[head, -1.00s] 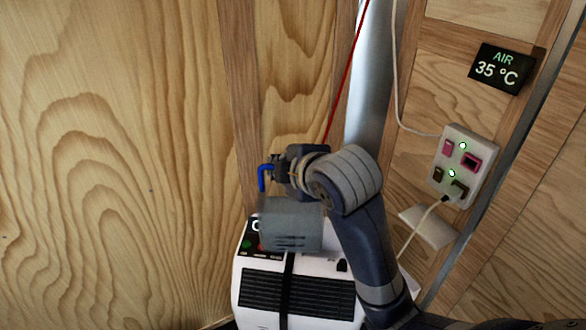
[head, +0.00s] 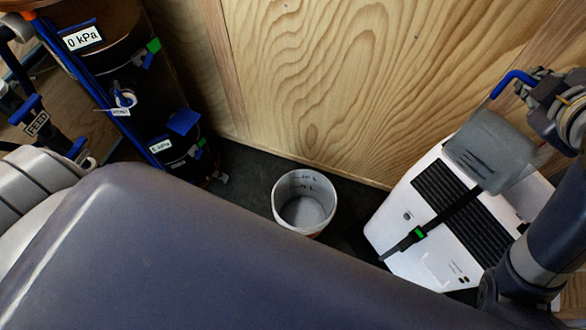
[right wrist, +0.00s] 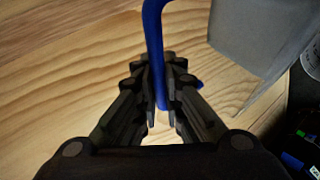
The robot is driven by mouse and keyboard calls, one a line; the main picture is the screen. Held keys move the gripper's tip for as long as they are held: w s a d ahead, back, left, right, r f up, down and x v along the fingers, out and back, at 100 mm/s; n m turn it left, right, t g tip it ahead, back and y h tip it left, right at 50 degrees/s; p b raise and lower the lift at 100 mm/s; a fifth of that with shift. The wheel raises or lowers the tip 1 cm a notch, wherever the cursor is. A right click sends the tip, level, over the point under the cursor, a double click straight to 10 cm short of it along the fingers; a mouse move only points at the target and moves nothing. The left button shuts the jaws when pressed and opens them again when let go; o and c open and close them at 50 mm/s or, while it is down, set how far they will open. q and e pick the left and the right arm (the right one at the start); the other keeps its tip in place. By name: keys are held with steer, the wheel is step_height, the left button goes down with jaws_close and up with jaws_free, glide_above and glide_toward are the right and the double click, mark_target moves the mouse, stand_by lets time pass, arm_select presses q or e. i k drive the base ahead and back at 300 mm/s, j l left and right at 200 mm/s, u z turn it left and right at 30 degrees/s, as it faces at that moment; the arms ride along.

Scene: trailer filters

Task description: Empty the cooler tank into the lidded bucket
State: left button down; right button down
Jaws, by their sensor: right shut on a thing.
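My right gripper (head: 532,88) is shut on a blue bent handle (head: 509,80). The right wrist view shows the blue bar (right wrist: 155,45) between the two fingers (right wrist: 160,88). A grey translucent tank (head: 489,152) shows just below the gripper, in front of the white cooler (head: 415,210) in the head view. It also shows at the upper right of the wrist view (right wrist: 262,38). Where handle and tank join is not clear. A white bucket (head: 304,203) stands upright on the floor, left of the cooler, its top open.
A dark drum (head: 180,125) with gauges, blue pipes and tags stands at the upper left. Wood panel walls (head: 340,70) rise behind the bucket. Dark floor (head: 245,165) is clear around it. A black strap (head: 440,218) crosses the cooler. My own arm fills the foreground.

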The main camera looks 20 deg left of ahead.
mark_target(304, 201)
steer(key=k+j, duration=0.1)
steer(key=j, duration=0.7)
steer(key=k+j, duration=0.1)
steer(key=j, duration=0.7)
steer(key=u, duration=0.05)
